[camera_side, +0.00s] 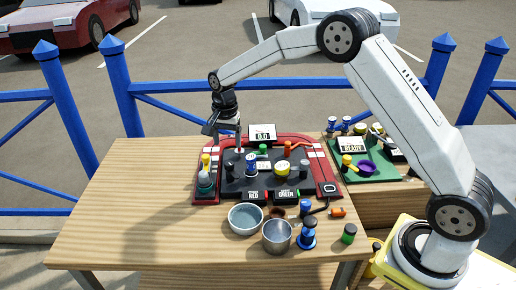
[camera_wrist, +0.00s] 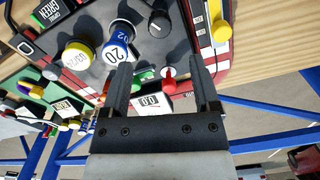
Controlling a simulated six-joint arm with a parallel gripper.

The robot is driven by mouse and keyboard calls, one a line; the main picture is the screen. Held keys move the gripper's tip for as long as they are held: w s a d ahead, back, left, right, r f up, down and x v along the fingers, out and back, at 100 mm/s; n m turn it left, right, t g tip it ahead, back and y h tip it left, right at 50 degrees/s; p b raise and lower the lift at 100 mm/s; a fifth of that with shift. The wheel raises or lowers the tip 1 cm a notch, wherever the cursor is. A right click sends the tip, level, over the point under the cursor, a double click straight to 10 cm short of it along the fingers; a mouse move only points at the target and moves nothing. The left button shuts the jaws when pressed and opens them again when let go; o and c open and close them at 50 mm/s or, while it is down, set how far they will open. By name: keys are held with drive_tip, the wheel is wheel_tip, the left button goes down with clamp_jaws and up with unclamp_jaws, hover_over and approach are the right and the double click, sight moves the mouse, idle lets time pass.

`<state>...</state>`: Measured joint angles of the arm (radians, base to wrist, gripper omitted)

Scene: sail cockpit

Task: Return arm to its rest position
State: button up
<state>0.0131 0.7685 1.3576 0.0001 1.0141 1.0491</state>
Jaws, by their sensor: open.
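My gripper (camera_side: 224,134) hangs from my raised, bent arm above the back left part of the dark board (camera_side: 233,186) with the red rim. In the wrist view my gripper (camera_wrist: 160,66) has its two dark fingers apart, with nothing held between them. A small red-topped piece (camera_wrist: 168,74) and a white display reading 0.0 (camera_wrist: 153,101) show in the gap between the fingers, beyond the gripper. The display (camera_side: 262,132) stands at the board's back edge in the side view.
A grey-blue bowl (camera_side: 245,219), a metal cup (camera_side: 277,236) and small coloured pieces stand in front of the board. A green mat (camera_side: 373,174) with a purple dish (camera_side: 366,167) lies to the right. The table's left side (camera_side: 135,200) is clear. Blue railings run behind.

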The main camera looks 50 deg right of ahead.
drive_tip(key=shift+s, duration=0.1)
drive_tip(key=shift+s+r+n, duration=0.2)
drive_tip(key=shift+s+n, duration=0.2)
drive_tip(key=shift+s, duration=0.15)
drive_tip(key=s+n+t, duration=0.2)
drive_tip(key=s+n, duration=0.9)
drive_tip(key=s, duration=1.4)
drive_tip(key=shift+s+a+f+t, duration=0.2)
drive_tip(key=shift+a+f+t, duration=0.05)
drive_tip(key=shift+a+t, duration=0.1)
